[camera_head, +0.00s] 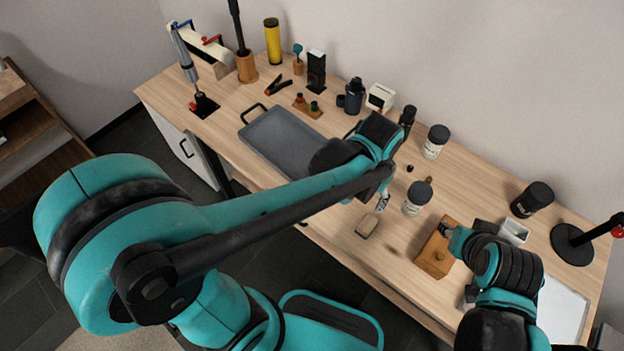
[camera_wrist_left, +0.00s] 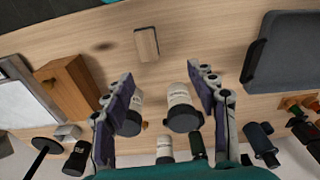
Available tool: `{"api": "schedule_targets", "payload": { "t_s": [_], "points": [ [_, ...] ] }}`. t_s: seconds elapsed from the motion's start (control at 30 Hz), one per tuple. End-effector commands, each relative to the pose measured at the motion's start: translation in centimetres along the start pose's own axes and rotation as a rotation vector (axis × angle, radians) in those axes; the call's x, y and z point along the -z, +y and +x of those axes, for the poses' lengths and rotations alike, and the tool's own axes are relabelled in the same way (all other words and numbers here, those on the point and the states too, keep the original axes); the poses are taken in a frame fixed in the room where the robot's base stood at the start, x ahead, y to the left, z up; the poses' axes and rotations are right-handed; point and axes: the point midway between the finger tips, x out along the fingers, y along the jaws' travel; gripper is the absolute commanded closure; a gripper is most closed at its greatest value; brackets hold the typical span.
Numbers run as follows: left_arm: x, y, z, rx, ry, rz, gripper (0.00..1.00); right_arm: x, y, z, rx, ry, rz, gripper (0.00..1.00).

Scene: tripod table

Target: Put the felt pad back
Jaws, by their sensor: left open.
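A small tan block with a greyish top, which looks like the felt pad (camera_head: 368,225), lies on the table near the front edge. It also shows in the left wrist view (camera_wrist_left: 146,43), beyond the fingertips and apart from them. My left gripper (camera_head: 383,202) is above the table just behind the pad, open. In the left wrist view its two fingers (camera_wrist_left: 163,85) are spread with nothing held between them. My right gripper (camera_head: 449,229) is at the back end of a wooden box (camera_head: 434,256); its fingers are too small and hidden to tell their state.
A labelled jar with a dark lid (camera_head: 417,199) stands close right of my left gripper, and another jar (camera_head: 435,141) stands farther back. A grey tray (camera_head: 282,141) lies to the left. The wooden box has a round knob. Bare table surrounds the pad.

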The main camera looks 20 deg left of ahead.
Motion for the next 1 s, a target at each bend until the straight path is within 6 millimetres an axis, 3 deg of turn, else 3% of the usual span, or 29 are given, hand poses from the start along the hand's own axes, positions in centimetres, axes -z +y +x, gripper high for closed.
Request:
{"api": "schedule_targets", "payload": {
  "t_s": [0.2, 0.4, 0.6, 1.0],
  "points": [
    [-3.3, -6.5, -4.7, 0.015, 0.223, -0.119, 0.42, 0.0, 0.0, 0.0, 0.0, 0.0, 0.0, 0.6],
    [-6.5, -10.7, -6.9, 0.062, 0.413, -0.205, 0.42, 0.0, 0.0, 0.0, 0.0, 0.0, 0.0, 0.6],
    [-8.1, -12.6, -7.6, 0.099, 0.513, -0.246, 0.42, 0.0, 0.0, 0.0, 0.0, 0.0, 0.0, 0.6],
    [-8.3, -12.9, -7.7, 0.106, 0.528, -0.251, 0.42, 0.0, 0.0, 0.0, 0.0, 0.0, 0.0, 0.6]
  ]
}}
